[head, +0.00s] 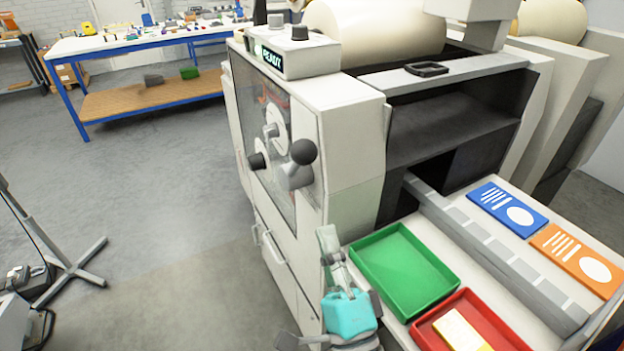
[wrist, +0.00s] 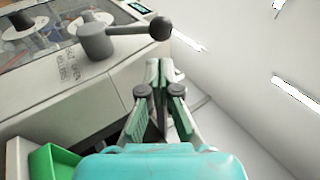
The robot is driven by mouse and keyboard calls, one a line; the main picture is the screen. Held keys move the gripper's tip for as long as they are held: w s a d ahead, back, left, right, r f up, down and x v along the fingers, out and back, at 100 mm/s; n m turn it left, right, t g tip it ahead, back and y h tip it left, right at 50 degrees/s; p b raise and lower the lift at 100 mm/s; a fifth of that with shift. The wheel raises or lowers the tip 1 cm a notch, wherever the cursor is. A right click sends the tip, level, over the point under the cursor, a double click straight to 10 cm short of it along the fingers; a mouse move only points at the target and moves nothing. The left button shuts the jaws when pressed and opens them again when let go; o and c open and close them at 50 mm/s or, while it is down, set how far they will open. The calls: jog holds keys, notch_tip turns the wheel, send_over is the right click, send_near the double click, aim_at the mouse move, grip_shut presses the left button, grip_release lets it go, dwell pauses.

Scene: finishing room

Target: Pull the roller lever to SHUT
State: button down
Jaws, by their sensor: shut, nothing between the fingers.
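The roller lever (head: 297,177) is on the front of the pale machine, a grey hub and arm with a black ball knob (head: 303,152). In the wrist view the lever (wrist: 95,42) points to the right, its knob (wrist: 160,28) at the arm's end. A small label (wrist: 70,66) below the hub includes the word OPEN; the rest is hard to read. My gripper (head: 327,236) is shut and empty, below the lever and to its right in the head view. In the wrist view its fingertips (wrist: 165,72) are just below the knob, apart from it.
A green tray (head: 405,270) and a red tray (head: 470,325) stand on the machine's side table, close to my gripper. Blue (head: 507,208) and orange (head: 578,258) cards lie beyond. A display (head: 272,57) reads READY. The floor left of the machine is open.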

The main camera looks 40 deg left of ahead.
jog(key=x, duration=0.9)
jog(key=shift+a+r, duration=0.2)
jog(key=shift+a, duration=0.1)
jog(key=shift+w+r, duration=0.2)
jog(key=shift+w, duration=0.05)
